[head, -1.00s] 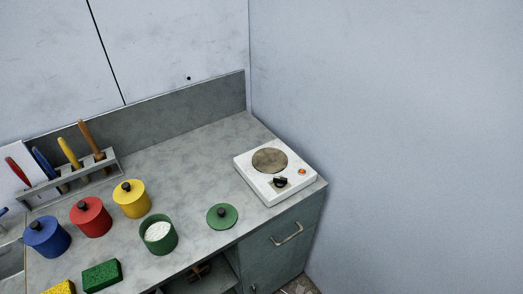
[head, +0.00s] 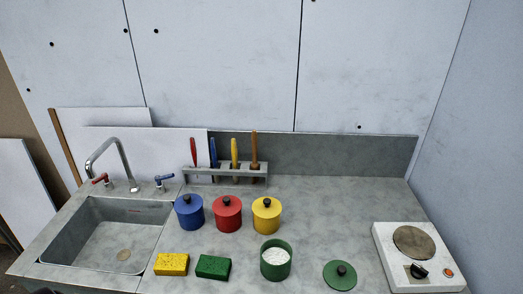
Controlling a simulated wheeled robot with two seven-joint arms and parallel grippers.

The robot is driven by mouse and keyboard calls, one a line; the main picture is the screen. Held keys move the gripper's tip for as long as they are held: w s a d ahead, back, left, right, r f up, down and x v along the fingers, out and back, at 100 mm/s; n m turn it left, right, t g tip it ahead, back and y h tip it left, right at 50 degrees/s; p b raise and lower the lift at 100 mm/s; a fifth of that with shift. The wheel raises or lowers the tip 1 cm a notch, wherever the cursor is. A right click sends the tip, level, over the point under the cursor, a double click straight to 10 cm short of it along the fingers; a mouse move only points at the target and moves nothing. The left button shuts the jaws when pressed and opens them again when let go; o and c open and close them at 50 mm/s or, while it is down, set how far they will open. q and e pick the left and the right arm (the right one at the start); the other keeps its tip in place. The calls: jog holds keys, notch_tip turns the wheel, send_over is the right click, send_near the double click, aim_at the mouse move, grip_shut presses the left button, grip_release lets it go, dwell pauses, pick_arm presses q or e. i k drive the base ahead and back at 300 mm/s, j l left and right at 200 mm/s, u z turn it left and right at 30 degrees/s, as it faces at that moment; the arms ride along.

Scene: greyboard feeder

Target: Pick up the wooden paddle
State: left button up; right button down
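The wooden paddle (head: 254,149) has a plain brown handle. It stands upright at the right end of a grey rack (head: 225,181) against the back of the counter. Its lower end is partly hidden by the rack. Red (head: 194,152), blue (head: 213,151) and yellow (head: 234,150) handled tools stand to its left in the same rack. Neither of my grippers shows in the head view.
Blue (head: 189,216), red (head: 227,217) and yellow (head: 266,219) lidded pots stand in front of the rack. An open green pot (head: 275,262) holds white contents; its lid (head: 340,276) lies beside it. A hotplate (head: 390,245) is at right, a sink (head: 75,242) at left. Counter right of the rack is clear.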

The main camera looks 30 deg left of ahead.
aim_at(254, 166)
jog(key=u, duration=1)
